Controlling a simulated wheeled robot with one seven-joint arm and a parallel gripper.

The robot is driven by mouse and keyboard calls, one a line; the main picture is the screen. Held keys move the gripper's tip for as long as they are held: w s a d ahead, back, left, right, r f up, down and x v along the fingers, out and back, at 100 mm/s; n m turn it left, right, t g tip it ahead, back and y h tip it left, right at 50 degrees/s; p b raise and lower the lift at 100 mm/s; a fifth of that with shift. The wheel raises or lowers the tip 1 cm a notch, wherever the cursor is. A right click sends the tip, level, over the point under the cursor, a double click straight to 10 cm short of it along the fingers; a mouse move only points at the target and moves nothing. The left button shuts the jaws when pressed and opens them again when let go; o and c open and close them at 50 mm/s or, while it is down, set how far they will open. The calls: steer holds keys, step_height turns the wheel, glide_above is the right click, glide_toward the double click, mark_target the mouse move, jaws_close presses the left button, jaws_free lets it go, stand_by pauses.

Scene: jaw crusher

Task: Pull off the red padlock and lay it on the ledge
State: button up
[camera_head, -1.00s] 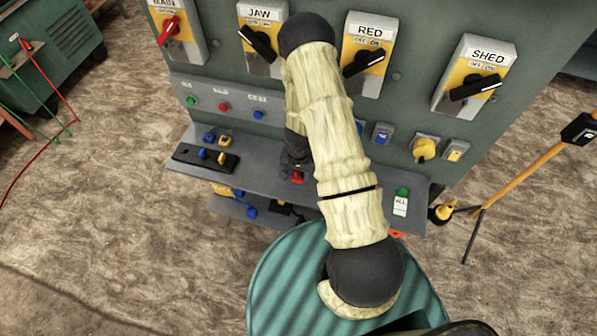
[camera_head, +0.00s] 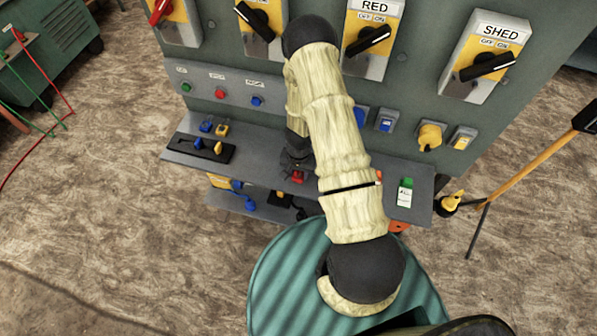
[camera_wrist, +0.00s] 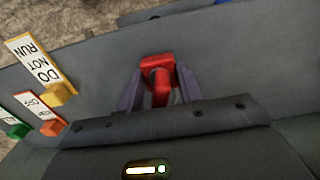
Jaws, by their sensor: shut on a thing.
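The red padlock (camera_wrist: 157,80) is between the two fingers of my gripper (camera_wrist: 158,90) in the wrist view. The fingers are shut on it, one on each side. In the head view the padlock (camera_head: 297,177) shows as a small red patch under my gripper (camera_head: 296,164), over the grey ledge (camera_head: 270,163). My forearm covers part of the ledge beside it. I cannot tell whether the padlock touches the ledge.
A dark strip with blue and yellow padlocks (camera_head: 207,145) lies on the ledge's left part. A green padlock with a white tag (camera_head: 405,191) is at its right. Rotary switches (camera_head: 367,40) line the panel above. A yellow-and-black post (camera_head: 535,165) stands at right.

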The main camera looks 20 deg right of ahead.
steer(key=shift+f+b, duration=0.45)
steer(key=shift+f, duration=0.05)
stand_by(0.3)
steer(key=o, duration=0.9)
steer(key=shift+r, duration=0.15)
step_height(320, 180, up, 17)
steer(key=shift+r, duration=0.1)
stand_by(0.4)
